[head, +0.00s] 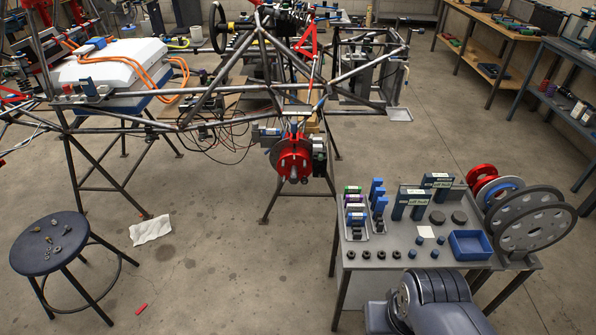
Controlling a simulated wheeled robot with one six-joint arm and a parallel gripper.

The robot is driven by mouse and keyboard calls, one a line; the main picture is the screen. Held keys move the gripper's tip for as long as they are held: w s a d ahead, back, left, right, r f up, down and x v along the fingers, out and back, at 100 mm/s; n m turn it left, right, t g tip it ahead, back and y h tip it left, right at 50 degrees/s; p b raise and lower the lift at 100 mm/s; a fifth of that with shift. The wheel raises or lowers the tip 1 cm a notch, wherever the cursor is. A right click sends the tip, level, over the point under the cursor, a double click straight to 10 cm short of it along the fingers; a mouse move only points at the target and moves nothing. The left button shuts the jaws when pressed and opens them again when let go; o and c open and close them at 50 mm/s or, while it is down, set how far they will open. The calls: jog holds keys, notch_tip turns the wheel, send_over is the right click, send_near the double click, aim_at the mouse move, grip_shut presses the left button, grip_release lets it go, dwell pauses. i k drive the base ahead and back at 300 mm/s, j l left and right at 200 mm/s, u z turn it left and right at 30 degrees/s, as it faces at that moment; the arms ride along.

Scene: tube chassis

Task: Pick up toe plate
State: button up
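I cannot tell for certain which thing is the toe plate. On the grey cart at the lower right, large round perforated grey plates (534,219) stand on edge at its right side. A red disc (481,177) and a part-hidden blue-edged disc stand behind them. Upright dark blue blocks with pale labels (437,184) stand at the back of the cart top. My gripper is not in view. A blue-grey part of my own body shows at the bottom edge, in front of the cart.
The cart (350,262) also holds a blue open tray (470,245), small bins and black round parts. A tube chassis (190,120) on stands fills the upper left. A stool (48,243) with small hardware, a white cloth (150,229) and benches surround open floor.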

aim_at(445, 191)
jog(key=i+l+u, duration=0.1)
jog(key=l, duration=0.25)
jog(key=i+l, duration=0.2)
jog(key=l, duration=0.2)
jog(key=i+l+u, duration=0.15)
jog(key=l, duration=0.2)
jog(key=i+l, duration=0.15)
jog(key=l, duration=0.25)
jog(key=i+l+u, duration=0.15)
jog(key=l, duration=0.25)
